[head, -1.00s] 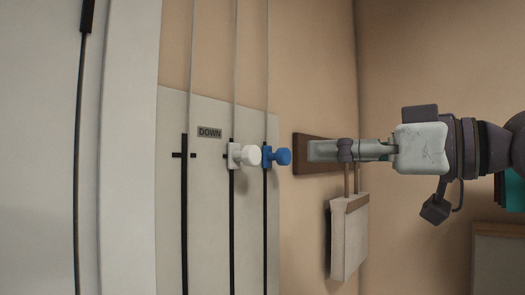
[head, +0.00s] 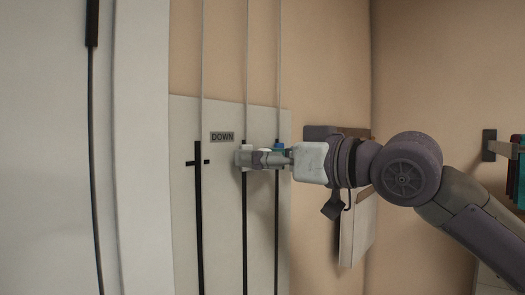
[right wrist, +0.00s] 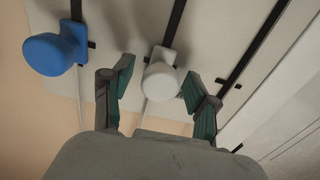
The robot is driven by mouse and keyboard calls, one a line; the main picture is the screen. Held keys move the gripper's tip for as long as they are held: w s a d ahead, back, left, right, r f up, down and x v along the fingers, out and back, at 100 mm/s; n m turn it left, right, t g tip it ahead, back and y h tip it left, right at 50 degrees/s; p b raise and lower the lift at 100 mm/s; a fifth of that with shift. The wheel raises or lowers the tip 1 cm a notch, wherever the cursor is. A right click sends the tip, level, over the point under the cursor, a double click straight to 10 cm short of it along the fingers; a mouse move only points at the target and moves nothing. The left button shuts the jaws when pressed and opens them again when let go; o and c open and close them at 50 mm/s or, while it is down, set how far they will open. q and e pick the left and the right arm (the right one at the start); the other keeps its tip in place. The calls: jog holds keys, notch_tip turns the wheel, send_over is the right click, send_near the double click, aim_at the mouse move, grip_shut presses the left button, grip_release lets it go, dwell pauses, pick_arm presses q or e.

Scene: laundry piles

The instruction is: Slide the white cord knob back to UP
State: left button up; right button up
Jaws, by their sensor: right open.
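The white cord knob (right wrist: 161,82) sits on its black slot in the wall panel. In the right wrist view it lies between the two spread fingers of my right gripper (right wrist: 158,92), with gaps showing at its sides. In the head view my right gripper (head: 244,158) covers most of the white knob, and only a bit of its top (head: 246,146) shows. The DOWN label (head: 222,136) is just up and left of it. No UP label is in view. My left gripper is not in view.
The blue knob (right wrist: 54,53) is on the neighbouring slot, close beside my right gripper; in the head view it is partly hidden (head: 279,147). Thin cords run up from the slots. A wall-mounted board (head: 358,228) is behind my right arm.

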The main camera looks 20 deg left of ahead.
grip_shut()
dwell(0.3)
jog(key=shift+d+f, duration=0.1)
